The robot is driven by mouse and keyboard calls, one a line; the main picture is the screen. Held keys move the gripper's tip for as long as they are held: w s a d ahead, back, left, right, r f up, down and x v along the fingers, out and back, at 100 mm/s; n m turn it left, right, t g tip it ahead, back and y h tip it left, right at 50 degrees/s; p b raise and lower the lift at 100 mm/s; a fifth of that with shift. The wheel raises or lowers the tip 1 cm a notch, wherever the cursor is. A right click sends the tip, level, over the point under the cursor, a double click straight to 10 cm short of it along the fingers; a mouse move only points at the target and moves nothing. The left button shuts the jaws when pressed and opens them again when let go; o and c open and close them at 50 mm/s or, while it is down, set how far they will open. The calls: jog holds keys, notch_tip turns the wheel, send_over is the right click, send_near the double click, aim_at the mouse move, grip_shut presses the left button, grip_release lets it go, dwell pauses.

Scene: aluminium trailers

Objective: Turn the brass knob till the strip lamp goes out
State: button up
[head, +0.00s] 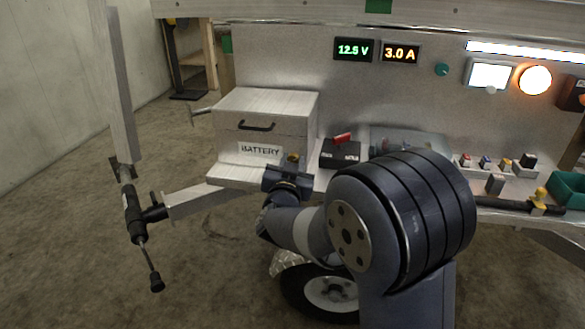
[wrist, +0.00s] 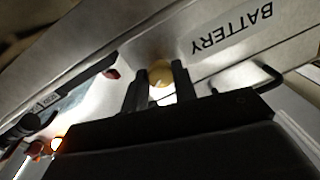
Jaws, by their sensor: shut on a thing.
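The brass knob (head: 293,157) stands at the right end of the battery box, beside the BATTERY label, and shows only in part in the head view. In the wrist view the round brass knob (wrist: 160,72) sits between my two dark fingers. My gripper (head: 290,169) is shut on it, and it also shows in the wrist view (wrist: 160,88). The strip lamp (head: 525,52) at the upper right of the panel is lit bright white.
The battery box (head: 266,104) has a dark handle. A black box with a red lever (head: 342,139) stands right of the knob. A square white lamp (head: 490,73) and a round orange lamp (head: 535,80) are lit. A green bin (head: 567,190) is at far right.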

jog(key=o, duration=1)
jog(key=s, duration=0.3)
jog(key=s+a+p, duration=0.1)
jog(key=s, duration=0.3)
jog(key=s+p, duration=0.1)
jog(key=s, duration=0.2)
jog(key=shift+s+a+f, duration=0.2)
jog(key=shift+s+f, duration=0.05)
jog(key=shift+s, duration=0.1)
jog(key=shift+w, duration=0.15)
jog(key=w, duration=0.3)
jog(key=w+d+b, duration=0.1)
jog(key=w, duration=0.3)
jog(key=w+b, duration=0.1)
jog(key=w, duration=0.2)
jog(key=shift+w+d+r, duration=0.2)
jog(key=shift+w+d, duration=0.05)
jog(key=shift+w, duration=0.15)
jog(key=shift+s+r+n+p, duration=0.15)
jog(key=shift+n+p, duration=0.25)
jog(key=shift+p, duration=0.15)
jog(key=shift+n, duration=0.5)
